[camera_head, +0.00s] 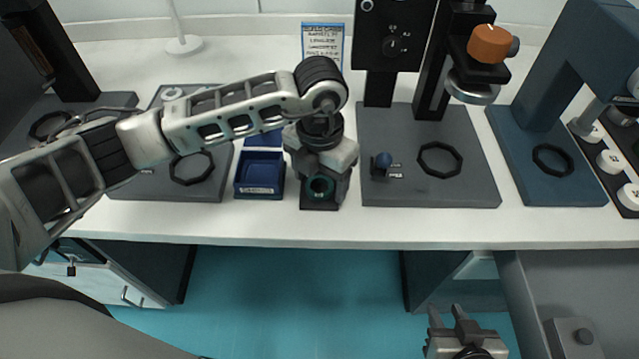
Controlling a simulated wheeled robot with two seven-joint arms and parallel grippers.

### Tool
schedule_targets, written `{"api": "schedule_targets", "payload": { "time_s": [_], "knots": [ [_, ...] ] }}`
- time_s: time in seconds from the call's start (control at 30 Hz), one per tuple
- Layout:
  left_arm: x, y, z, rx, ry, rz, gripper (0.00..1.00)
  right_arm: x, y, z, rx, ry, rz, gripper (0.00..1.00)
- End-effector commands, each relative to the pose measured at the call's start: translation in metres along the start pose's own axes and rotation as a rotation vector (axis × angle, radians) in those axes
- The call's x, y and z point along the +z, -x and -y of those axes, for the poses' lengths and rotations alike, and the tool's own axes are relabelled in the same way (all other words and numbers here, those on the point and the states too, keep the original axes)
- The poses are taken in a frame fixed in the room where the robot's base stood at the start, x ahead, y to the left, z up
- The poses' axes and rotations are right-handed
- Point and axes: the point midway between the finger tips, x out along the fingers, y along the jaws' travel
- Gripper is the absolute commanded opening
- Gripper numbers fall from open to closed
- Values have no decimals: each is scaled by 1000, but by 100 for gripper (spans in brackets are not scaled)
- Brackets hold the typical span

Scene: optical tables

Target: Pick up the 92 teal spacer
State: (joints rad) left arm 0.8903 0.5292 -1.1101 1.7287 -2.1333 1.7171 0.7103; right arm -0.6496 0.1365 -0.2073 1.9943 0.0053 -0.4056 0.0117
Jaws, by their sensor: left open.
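A dark ring with a teal-green edge (320,187), which looks like the teal spacer, is at a small black stand (319,206) on the white table, between the blue bins and a grey plate. No number is readable on it. My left gripper (322,172) points down right over it, with its jaws open. The gripper body hides part of the ring and stand, and I cannot tell whether the fingers touch the ring. My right gripper (450,320) is low at the bottom, in front of the table and away from the ring, with its fingers apart and empty.
Blue bins (259,190) stand just left of the stand. An instrument with an orange knob (489,43) rises behind. A label card (323,43) stands at the back.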

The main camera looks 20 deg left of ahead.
Motion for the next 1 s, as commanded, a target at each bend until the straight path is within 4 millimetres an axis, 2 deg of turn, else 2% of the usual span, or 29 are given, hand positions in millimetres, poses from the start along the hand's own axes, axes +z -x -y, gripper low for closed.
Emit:
{"api": "schedule_targets", "payload": {
  "time_s": [0.03,0.07,0.2,0.23,0.67,0.83,1.0],
  "knots": [
    [0,0,0,0,0,0,70,1,0,0,0,0,1,32],
    [0,0,0,0,0,0,64,1,0,0,0,0,2,32],
    [0,0,0,-1,0,0,26,2,1,0,0,-1,4,32],
    [0,0,0,-1,0,0,22,2,1,0,0,0,5,32],
    [1,7,0,-2,0,1,22,6,0,0,-1,2,8,32],
    [2,28,0,1,-1,7,22,9,-4,0,-4,1,5,32],
    [-29,67,9,0,-5,7,22,9,-5,2,-8,2,2,32]
  ]
}}
